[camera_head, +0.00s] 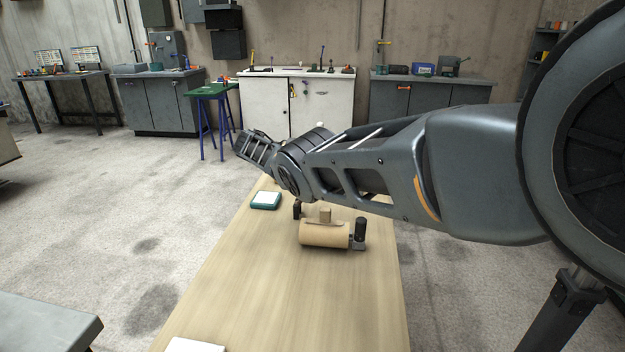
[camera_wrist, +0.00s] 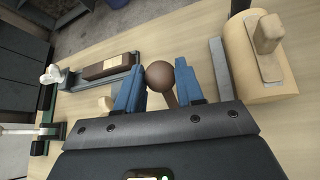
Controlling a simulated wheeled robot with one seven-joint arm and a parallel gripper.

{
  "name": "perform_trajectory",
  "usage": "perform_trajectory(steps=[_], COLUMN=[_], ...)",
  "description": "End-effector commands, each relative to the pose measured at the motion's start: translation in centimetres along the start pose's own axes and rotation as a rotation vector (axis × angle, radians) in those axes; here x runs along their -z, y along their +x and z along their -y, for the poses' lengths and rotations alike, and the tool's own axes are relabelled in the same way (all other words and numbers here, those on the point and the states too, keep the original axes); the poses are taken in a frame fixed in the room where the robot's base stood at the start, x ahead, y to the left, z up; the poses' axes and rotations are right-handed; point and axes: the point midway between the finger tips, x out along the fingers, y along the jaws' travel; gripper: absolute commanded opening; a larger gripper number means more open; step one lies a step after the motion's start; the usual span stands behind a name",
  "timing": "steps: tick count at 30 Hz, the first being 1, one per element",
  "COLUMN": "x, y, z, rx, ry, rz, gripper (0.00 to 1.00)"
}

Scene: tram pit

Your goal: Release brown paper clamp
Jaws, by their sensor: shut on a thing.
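In the wrist view my gripper (camera_wrist: 163,78) has its two blue fingers on either side of a round brown knob (camera_wrist: 159,74), shut on it. A brown stem runs from the knob back between the fingers. I cannot tell how the stem joins the clamp. A tan paper roll (camera_wrist: 239,62) with a small tan block (camera_wrist: 268,35) on it lies to the right of the fingers, apart from them. In the head view the roll (camera_head: 322,235) lies on the wooden table, beside a black upright cylinder (camera_head: 360,229). My arm hides my gripper there.
A grey bar (camera_wrist: 220,68) stands between my right finger and the roll. A dark brown block (camera_wrist: 107,67) on a grey rail lies to the left. A teal and white box (camera_head: 265,200) is on the table (camera_head: 270,300). The table's near part is mostly clear.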

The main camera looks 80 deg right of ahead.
Motion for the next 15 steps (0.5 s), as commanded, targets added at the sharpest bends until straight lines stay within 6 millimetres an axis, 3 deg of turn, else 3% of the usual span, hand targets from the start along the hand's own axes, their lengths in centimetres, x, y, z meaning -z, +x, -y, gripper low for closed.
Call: perform_trajectory(steps=[3, 4, 11, 15], x=[0.1, 0.1, 0.06, 0.06], y=[-0.22, -0.22, -0.17, -0.15], z=[0.0, 0.0, -0.01, -0.01], rx=[-0.004, -0.004, -0.003, -0.002], ry=[-0.001, -0.001, -0.001, 0.0], rz=[-0.003, -0.004, -0.003, -0.003], gripper=[0.0, 0.4, 0.62, 0.62])
